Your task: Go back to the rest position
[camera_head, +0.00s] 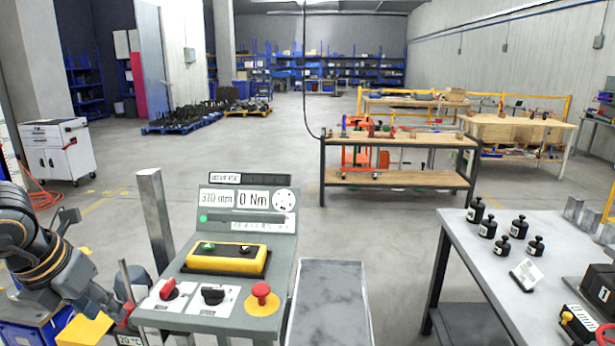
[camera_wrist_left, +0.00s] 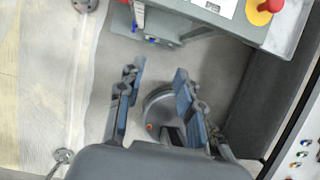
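My left arm comes in from the left of the head view. Its gripper (camera_head: 112,296) is low beside the left side of the grey control console (camera_head: 185,318), partly hidden among other parts. In the left wrist view the two fingers of the gripper (camera_wrist_left: 157,88) are spread apart with nothing between them, above the grey floor. The console edge and its red emergency button (camera_wrist_left: 268,5) show beyond them; this button also shows in the head view (camera_head: 261,291). My right gripper is not in view.
The console carries a yellow button box (camera_head: 227,259), a red switch (camera_head: 169,289) and a display reading 0 Nm (camera_head: 254,199). A metal post (camera_head: 154,215) stands beside it. A table (camera_head: 470,245) with several black weights is at the right. The middle floor is clear.

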